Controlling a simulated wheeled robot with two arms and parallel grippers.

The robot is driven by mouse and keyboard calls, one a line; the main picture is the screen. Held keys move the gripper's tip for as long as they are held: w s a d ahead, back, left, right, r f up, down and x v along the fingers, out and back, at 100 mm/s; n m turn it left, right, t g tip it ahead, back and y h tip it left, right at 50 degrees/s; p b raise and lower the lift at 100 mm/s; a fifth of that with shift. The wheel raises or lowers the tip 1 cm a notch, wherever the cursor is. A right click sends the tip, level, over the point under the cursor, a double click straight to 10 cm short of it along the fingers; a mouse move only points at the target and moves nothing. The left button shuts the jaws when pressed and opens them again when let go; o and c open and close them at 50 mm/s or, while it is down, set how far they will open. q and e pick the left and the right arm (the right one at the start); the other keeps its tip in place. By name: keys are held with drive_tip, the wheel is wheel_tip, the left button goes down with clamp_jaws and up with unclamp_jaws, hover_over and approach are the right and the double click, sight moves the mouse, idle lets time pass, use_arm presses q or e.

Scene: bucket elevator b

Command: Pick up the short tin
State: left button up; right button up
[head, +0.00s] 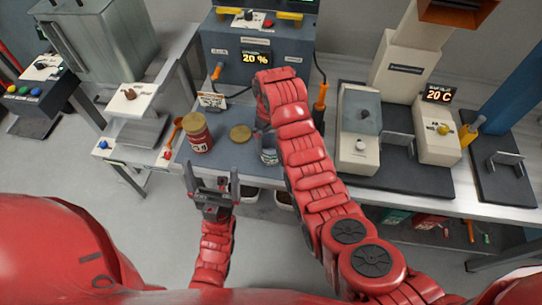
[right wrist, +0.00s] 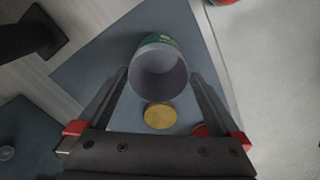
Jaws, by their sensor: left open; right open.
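An open, empty-looking tin with a green outer band (right wrist: 160,72) stands on the blue-grey mat, its mouth toward the right wrist camera. In the head view a pale tin (head: 269,156) shows at the mat's front, partly hidden by my right arm. My right gripper (right wrist: 160,82) is open, with one finger on each side of the tin; I cannot tell if they touch it. My left gripper (head: 209,182) is open and empty, in front of the table edge.
A red jar with a gold lid (head: 197,134) stands left of the tin. A flat gold disc (head: 240,133) lies between them, also in the right wrist view (right wrist: 159,116). A grey machine (head: 357,130) stands to the right. A display unit (head: 255,60) is behind.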

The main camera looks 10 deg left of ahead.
sight(271, 148)
drive_tip(key=shift+f, duration=0.15)
drive_tip(key=f+p, duration=0.3)
drive_tip(key=shift+d+f, duration=0.25)
drive_tip(key=shift+f, duration=0.15)
drive_tip(key=shift+a+f, duration=0.1)
drive_tip(key=shift+f, duration=0.55)
drive_tip(key=shift+c, duration=0.2)
drive_tip(key=c, duration=0.9)
